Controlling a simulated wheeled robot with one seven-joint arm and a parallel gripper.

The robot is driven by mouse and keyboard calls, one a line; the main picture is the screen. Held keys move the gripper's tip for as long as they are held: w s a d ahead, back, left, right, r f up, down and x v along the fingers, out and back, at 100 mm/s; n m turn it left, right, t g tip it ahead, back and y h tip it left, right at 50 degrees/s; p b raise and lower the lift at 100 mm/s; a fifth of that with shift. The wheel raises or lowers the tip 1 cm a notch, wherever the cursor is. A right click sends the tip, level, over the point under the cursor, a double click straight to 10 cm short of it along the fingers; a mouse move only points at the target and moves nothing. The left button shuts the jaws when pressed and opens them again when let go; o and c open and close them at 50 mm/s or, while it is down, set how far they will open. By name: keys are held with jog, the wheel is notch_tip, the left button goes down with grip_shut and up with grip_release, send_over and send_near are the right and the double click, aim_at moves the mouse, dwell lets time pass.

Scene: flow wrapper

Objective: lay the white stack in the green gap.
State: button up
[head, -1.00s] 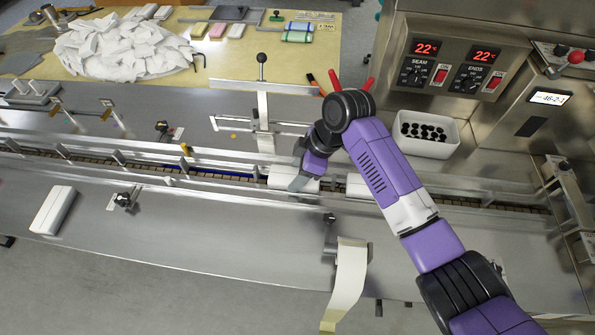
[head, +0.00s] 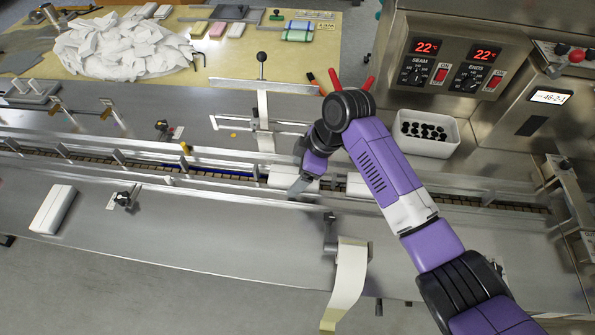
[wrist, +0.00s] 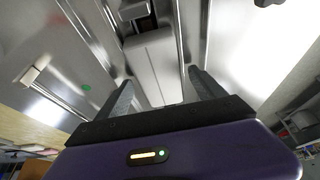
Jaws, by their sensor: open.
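A white stack (head: 281,176) lies in the conveyor channel (head: 215,186) under my gripper (head: 298,188). In the wrist view, a long pale stack (wrist: 155,62) runs between the two fingers of my gripper (wrist: 160,78), which is open. Whether the fingers touch it cannot be told. Another white stack (head: 357,184) sits in the channel just right of my gripper, partly behind my arm. A separate white stack (head: 53,209) lies on the steel deck at the left. A blue strip (head: 228,174) shows in the channel left of my gripper. I cannot make out a green gap there.
Metal guide rails (head: 120,158) run along both sides of the channel. A post with a black knob (head: 262,60) stands behind it. A white bin (head: 425,133) of dark pieces and the control panel (head: 455,65) are at right. The front deck (head: 200,230) is mostly clear.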

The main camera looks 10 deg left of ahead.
jog(key=b+v, duration=0.1)
jog(key=v, duration=0.5)
jog(key=shift+w+d+r, duration=0.1)
jog(key=shift+d+r, duration=0.05)
jog(key=shift+r, duration=0.15)
jog(key=shift+d+r, duration=0.2)
jog(key=shift+r, duration=0.35)
